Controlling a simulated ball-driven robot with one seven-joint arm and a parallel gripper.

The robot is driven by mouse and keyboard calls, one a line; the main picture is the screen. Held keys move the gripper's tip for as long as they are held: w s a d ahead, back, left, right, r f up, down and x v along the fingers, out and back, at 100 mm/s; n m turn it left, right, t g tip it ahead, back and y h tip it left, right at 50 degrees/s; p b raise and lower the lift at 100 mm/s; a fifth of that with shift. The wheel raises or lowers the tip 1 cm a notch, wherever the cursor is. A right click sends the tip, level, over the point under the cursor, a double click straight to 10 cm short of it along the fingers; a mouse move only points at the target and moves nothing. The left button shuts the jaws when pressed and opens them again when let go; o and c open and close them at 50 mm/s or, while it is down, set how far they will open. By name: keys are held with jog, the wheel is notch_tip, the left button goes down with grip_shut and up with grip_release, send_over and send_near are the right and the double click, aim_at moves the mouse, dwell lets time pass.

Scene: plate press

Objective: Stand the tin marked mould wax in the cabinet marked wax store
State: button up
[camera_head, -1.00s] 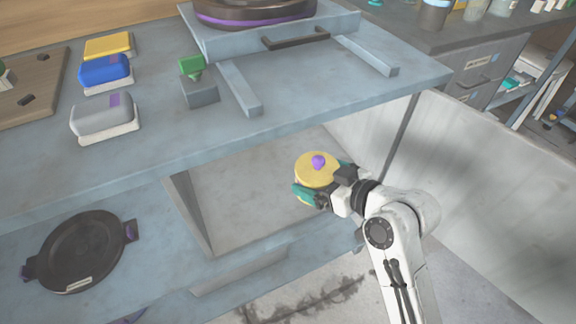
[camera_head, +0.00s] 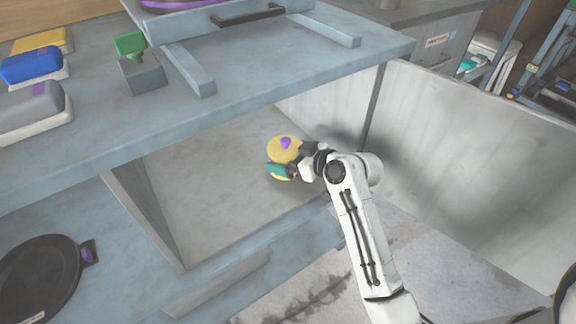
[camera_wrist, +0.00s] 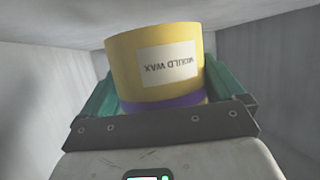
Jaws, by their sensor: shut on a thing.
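The yellow tin (camera_head: 284,150) has a purple knob on its lid. In the wrist view the same tin (camera_wrist: 160,60) shows a white label reading MOULD WAX, upside down in that picture, and a purple band. My gripper (camera_head: 282,168) is shut on the tin, with a green finger on each side of it. The tin is inside the open compartment (camera_head: 205,185) under the bench top. I cannot tell whether its base touches the compartment floor. No wax store marking is readable on the compartment.
The bench top (camera_head: 270,75) overhangs the compartment. A panel (camera_head: 140,205) bounds its left side. A black round plate (camera_head: 40,280) lies on the lower shelf at left. A green-handled stamp (camera_head: 135,60) and several coloured blocks stand on top. Floor is free at right.

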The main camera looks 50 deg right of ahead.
jog(key=shift+f+b, duration=0.3)
jog(key=shift+f, duration=0.8)
jog(key=shift+f, duration=0.15)
jog(key=o, duration=0.7)
jog(key=shift+s+r, duration=0.25)
jog(key=shift+r, duration=0.05)
jog(key=p+v, duration=0.3)
jog(key=v, duration=0.8)
jog(key=shift+s+r, duration=0.1)
jog(key=shift+s, duration=0.15)
